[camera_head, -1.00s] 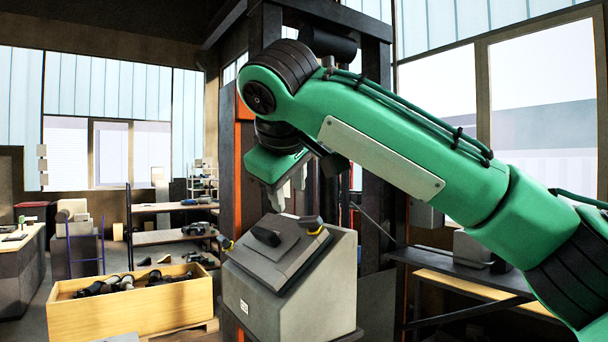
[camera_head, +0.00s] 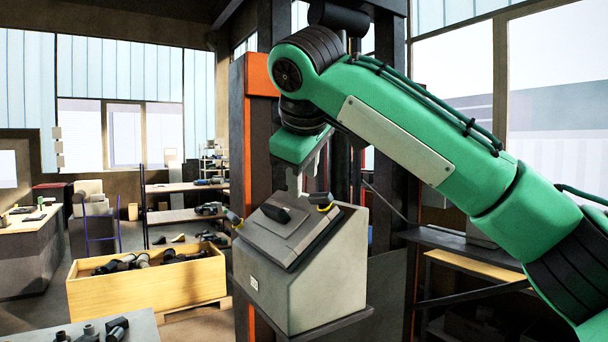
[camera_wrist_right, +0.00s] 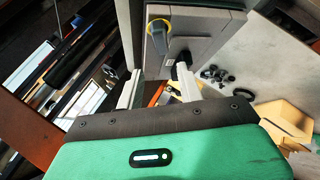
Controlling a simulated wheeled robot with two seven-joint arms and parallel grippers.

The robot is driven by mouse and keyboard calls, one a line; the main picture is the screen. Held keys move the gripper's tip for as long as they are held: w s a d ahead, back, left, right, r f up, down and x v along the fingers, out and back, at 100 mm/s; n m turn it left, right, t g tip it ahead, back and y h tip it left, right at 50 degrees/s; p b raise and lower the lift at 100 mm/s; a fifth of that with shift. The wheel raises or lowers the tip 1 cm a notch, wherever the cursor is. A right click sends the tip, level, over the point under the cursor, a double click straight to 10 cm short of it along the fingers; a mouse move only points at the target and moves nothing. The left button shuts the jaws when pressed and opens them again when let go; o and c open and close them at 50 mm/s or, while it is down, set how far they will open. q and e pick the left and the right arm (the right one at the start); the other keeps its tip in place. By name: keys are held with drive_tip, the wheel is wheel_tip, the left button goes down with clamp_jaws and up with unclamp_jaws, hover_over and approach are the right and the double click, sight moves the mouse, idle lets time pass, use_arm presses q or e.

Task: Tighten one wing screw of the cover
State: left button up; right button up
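The cover (camera_head: 299,235) is a grey sloped plate on a grey box (camera_head: 325,276), with a black handle (camera_head: 277,213) on its face. One wing screw (camera_head: 233,217) is dark with a yellow ring at its left edge. Another wing screw (camera_head: 325,203), also yellow-ringed, is at its upper right. My right gripper (camera_head: 296,186) hangs fingers down above the cover's upper edge, between the screws. In the right wrist view the fingers (camera_wrist_right: 160,75) are wide apart with nothing gripped. A yellow-ringed wing screw (camera_wrist_right: 160,25) shows beyond them there. My left gripper is out of view.
An orange and dark frame (camera_head: 257,90) stands behind the box, close to my right arm. A wooden crate (camera_head: 150,291) of dark parts stands on the left. A grey table (camera_head: 140,327) with small parts is at the lower left. A shelf (camera_head: 470,262) is at right.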

sight(315, 193)
drive_tip(key=shift+s+a+r, duration=0.1)
drive_tip(key=shift+s, duration=0.15)
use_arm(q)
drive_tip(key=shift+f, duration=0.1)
use_arm(e)
drive_tip(key=shift+w, duration=0.2)
drive_tip(key=shift+f, duration=0.25)
drive_tip(key=shift+d+f+b, duration=0.25)
drive_tip(key=shift+b, duration=0.05)
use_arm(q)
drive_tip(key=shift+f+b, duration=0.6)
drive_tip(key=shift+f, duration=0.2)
use_arm(e)
drive_tip(key=shift+w+d+f, duration=0.35)
drive_tip(key=shift+d+f, duration=0.05)
drive_tip(key=shift+f, duration=0.2)
drive_tip(key=shift+w+d+f, duration=0.3)
drive_tip(key=shift+d+f, duration=0.05)
drive_tip(key=shift+f, duration=0.2)
